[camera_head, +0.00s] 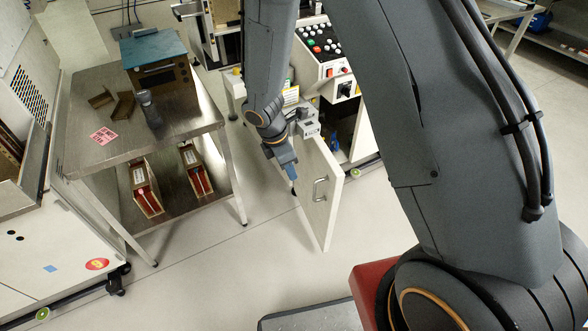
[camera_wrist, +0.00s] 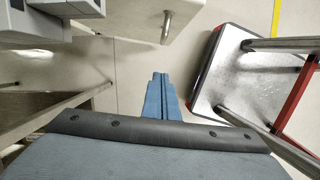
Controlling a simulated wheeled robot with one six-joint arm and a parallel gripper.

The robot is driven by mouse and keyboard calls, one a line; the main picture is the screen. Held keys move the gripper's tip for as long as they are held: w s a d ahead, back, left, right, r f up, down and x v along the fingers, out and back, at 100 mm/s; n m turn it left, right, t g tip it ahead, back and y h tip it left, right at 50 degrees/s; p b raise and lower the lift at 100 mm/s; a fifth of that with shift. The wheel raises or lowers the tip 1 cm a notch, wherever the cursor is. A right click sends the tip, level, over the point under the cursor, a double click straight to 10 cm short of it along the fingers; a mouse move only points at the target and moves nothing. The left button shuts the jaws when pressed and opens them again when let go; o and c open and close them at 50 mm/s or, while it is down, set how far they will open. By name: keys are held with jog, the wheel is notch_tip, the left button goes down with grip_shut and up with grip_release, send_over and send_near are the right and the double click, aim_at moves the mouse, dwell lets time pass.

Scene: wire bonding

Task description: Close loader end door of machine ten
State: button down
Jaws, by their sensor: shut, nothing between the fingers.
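The white door (camera_head: 312,212) stands swung open from the machine with the button panel (camera_head: 318,48). A metal bar handle (camera_head: 320,189) is on the door's visible face; a metal handle post also shows at the top of the wrist view (camera_wrist: 167,27). My gripper (camera_head: 293,188) is shut and empty, pointing down in front of the door's left part in the head view. Its blue fingers (camera_wrist: 160,78) are together in the wrist view, apart from the handle post. I cannot tell whether the gripper touches the door. No machine number is legible.
A steel table (camera_head: 90,135) with a teal-topped box (camera_head: 155,60) stands at left, with red-and-white boxes (camera_head: 146,190) on its lower shelf. A red-edged cart (camera_wrist: 235,80) is at right in the wrist view. Floor (camera_head: 225,270) before the door is clear.

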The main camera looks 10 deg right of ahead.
jog(key=w+d+f, duration=0.1)
jog(key=d+f, duration=0.4)
jog(key=f, duration=0.1)
jog(key=shift+d+p, duration=0.35)
